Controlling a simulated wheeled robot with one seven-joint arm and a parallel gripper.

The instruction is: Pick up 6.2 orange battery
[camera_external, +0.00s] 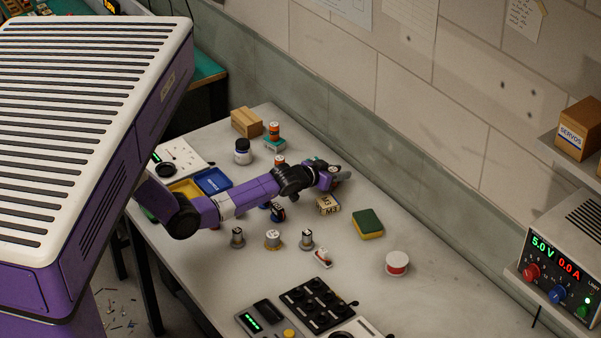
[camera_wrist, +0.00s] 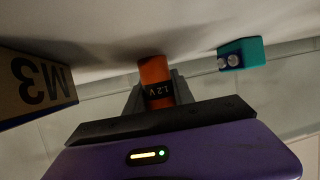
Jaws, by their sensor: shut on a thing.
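My gripper (camera_wrist: 155,95) is shut on an orange battery (camera_wrist: 154,72) with a dark band, whose printing looks like "1.2 V". In the external view my gripper (camera_external: 338,173) is over the far side of the bench, behind the M3 box (camera_external: 328,205); the held battery cannot be made out there.
The M3 box also shows at left in the wrist view (camera_wrist: 35,90), with a teal block (camera_wrist: 241,53) at right. A green-yellow sponge (camera_external: 368,224), a red-white spool (camera_external: 397,263) and several metal cylinders stand nearer. A blue tray (camera_external: 213,181) is left.

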